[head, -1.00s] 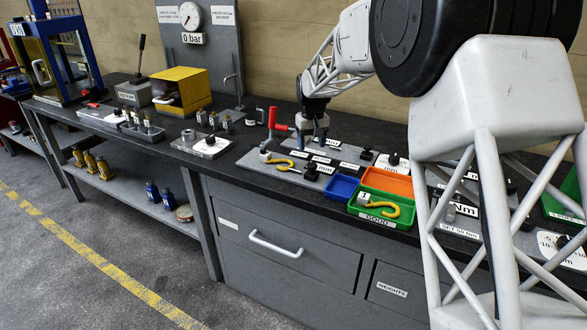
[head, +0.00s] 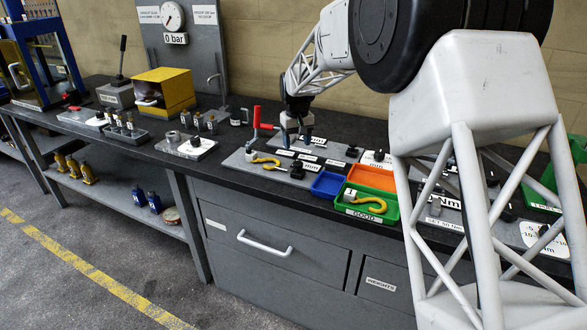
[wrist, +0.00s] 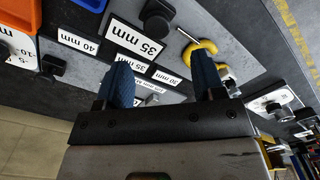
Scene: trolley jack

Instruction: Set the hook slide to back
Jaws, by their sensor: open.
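A grey gauge board (head: 243,159) lies on the bench, with white mm labels and black knobs. A yellow hook (head: 264,161) lies at its left; it also shows in the wrist view (wrist: 204,46). A black knob (head: 297,169) stands near its front edge, and another (head: 352,152) towards the right. In the wrist view a black knob (wrist: 157,18) stands beyond the fingers, by the "35 mm" label (wrist: 137,38). I cannot tell which part is the hook slide. My gripper (head: 297,133) is over the board's back part, its blue fingers apart (wrist: 163,80) and nothing seen between them.
A red handle (head: 263,122) stands just left of my gripper. A blue tray (head: 327,184), an orange tray (head: 371,178) and a green tray (head: 385,214) holding another yellow hook lie to the right. A white plate with a black knob (head: 195,141) lies to the left.

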